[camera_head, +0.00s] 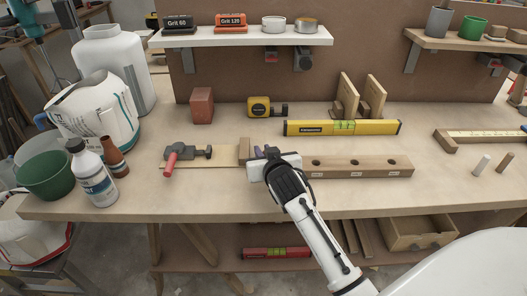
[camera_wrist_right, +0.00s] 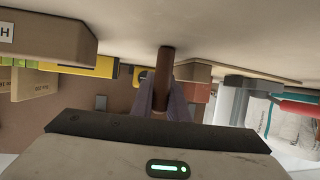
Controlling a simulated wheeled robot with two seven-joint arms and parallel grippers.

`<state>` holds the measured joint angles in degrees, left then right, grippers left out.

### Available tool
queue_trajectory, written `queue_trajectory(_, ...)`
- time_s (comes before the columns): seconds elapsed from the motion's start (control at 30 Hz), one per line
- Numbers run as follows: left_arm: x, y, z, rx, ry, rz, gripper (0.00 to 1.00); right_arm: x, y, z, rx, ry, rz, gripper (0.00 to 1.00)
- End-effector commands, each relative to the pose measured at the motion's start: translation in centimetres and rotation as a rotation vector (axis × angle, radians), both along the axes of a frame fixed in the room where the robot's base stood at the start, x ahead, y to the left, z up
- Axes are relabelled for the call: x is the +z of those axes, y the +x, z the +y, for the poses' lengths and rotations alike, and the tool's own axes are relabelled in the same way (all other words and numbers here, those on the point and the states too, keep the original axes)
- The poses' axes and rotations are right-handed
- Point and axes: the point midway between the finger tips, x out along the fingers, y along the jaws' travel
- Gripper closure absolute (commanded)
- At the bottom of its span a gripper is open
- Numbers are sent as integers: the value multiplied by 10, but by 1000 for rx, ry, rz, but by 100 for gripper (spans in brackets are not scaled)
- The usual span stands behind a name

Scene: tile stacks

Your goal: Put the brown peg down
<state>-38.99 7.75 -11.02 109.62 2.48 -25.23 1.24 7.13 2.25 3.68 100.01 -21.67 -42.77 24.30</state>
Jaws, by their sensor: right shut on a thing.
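My right gripper (camera_head: 262,154) is over the workbench, just left of the wooden block with holes (camera_head: 358,172). In the right wrist view its fingers (camera_wrist_right: 166,100) are shut on a brown peg (camera_wrist_right: 165,66). That view is upside down, with the bench top along its upper part. The peg's free end points at the bench top; I cannot tell whether it touches. In the head view the held peg is hidden by the gripper. My left gripper is not in view.
A yellow level (camera_head: 300,128), tape measure (camera_head: 260,107) and reddish block (camera_head: 202,105) are behind. Bottles (camera_head: 94,178) and a green bucket (camera_head: 45,178) stand left. The front strip of the bench (camera_head: 190,197) is clear.

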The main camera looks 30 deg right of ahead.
Motion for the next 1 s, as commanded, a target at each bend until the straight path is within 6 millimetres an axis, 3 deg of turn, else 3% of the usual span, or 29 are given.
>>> queue_trajectory(0.03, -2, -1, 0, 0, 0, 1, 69, -3, 0, 0, 0, 0, 1, 100)
queue_trajectory(0.07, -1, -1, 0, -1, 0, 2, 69, -2, 0, 0, 0, 0, 1, 81)
queue_trajectory(0.17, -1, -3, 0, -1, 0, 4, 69, -2, 0, 0, 0, 0, 1, 67)
queue_trajectory(0.5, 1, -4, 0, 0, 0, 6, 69, 4, 0, 0, -1, 0, 0, 67)
queue_trajectory(1.0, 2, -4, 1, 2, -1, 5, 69, 28, -61, 23, 1, 1, 2, 67)
